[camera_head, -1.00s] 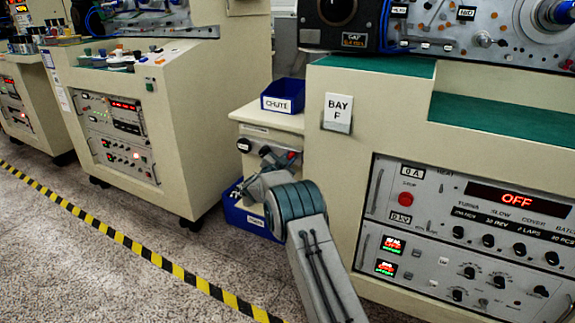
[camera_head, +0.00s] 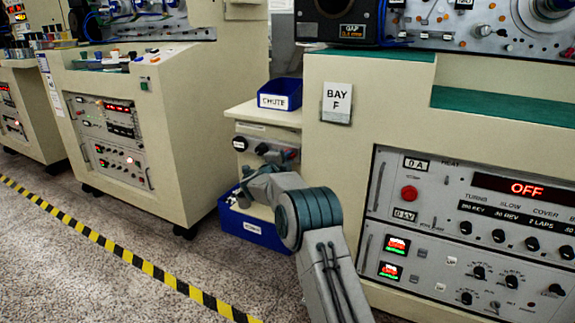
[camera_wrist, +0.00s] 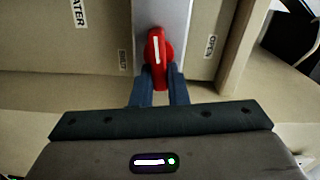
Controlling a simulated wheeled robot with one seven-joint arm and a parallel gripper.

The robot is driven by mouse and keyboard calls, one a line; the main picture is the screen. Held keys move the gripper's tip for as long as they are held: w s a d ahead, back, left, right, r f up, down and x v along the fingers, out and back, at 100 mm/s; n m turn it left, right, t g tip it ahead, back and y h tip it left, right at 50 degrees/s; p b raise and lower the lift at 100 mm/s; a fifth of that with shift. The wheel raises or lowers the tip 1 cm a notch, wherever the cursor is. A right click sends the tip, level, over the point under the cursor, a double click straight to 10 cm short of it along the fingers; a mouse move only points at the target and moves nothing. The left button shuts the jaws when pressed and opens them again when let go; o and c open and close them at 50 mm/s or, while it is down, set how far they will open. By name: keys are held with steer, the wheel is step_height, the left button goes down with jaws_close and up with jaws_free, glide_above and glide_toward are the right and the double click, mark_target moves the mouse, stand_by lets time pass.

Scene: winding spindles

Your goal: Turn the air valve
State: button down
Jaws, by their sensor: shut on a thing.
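The red valve handle (camera_wrist: 157,48) with a white stripe stands in the middle of the wrist view, on a pale grey plate (camera_wrist: 176,18). Its stripe points nearly straight up in that picture. My gripper (camera_wrist: 158,80) has its two dark fingers closed on the lower end of the handle, one on each side. A label reading OPEN (camera_wrist: 210,47) is right of the handle, and a smaller label (camera_wrist: 122,60), too blurred to read, is left of it. In the head view my arm reaches to the small cream cabinet (camera_head: 268,116) and hides the valve and fingertips.
A blue CHUTE bin (camera_head: 280,94) stands on the cabinet and another blue bin (camera_head: 252,229) sits on the floor below. The BAY F machine (camera_head: 470,75) stands close at the right. Open floor lies left, along the yellow-black tape (camera_head: 131,258).

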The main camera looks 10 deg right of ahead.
steer(key=shift+f+m+b, duration=0.15)
steer(key=shift+m+b, duration=0.4)
steer(key=shift+m, duration=0.25)
steer(key=c, duration=1.4)
jaws_free()
steer(key=shift+a, duration=0.1)
steer(key=shift+c, duration=0.2)
steer(key=p+v, duration=0.3)
steer(key=v, duration=1)
steer(key=shift+s+a, duration=0.25)
steer(key=shift+s, duration=0.1)
